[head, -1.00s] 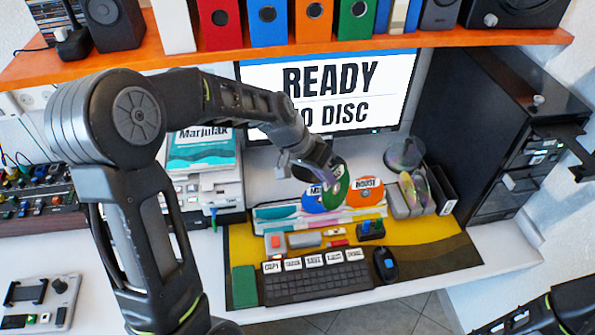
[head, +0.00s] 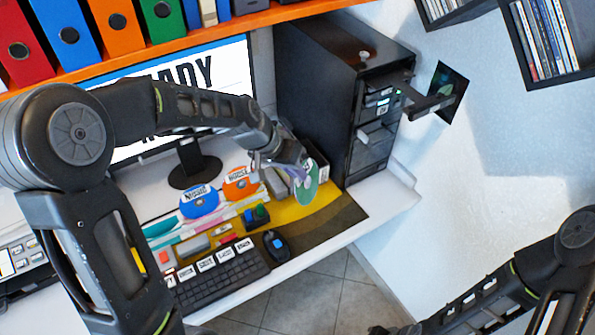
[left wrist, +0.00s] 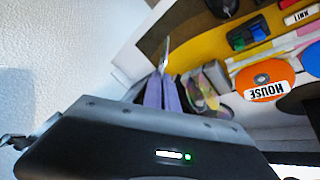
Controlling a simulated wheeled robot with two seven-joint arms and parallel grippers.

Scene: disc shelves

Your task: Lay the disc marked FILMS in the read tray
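My left gripper (head: 301,166) is shut on a green disc (head: 309,188), held upright and tilted above the right part of the desk mat. Its label is too small to read. In the left wrist view the gripper fingers (left wrist: 163,92) show with the disc nearly edge-on (left wrist: 165,52). The black computer tower (head: 318,70) stands to the right. A dark tray (head: 432,104) sticks out from its upper front, and a lighter part (head: 375,138) juts out lower down. I cannot read which is the read tray. My right arm shows at lower right; its gripper is out of view.
The keyboard (head: 222,277) and mouse (head: 276,246) lie in front. The orange shelf is above, wall shelves (head: 540,45) upper right. Space before the tower is free.

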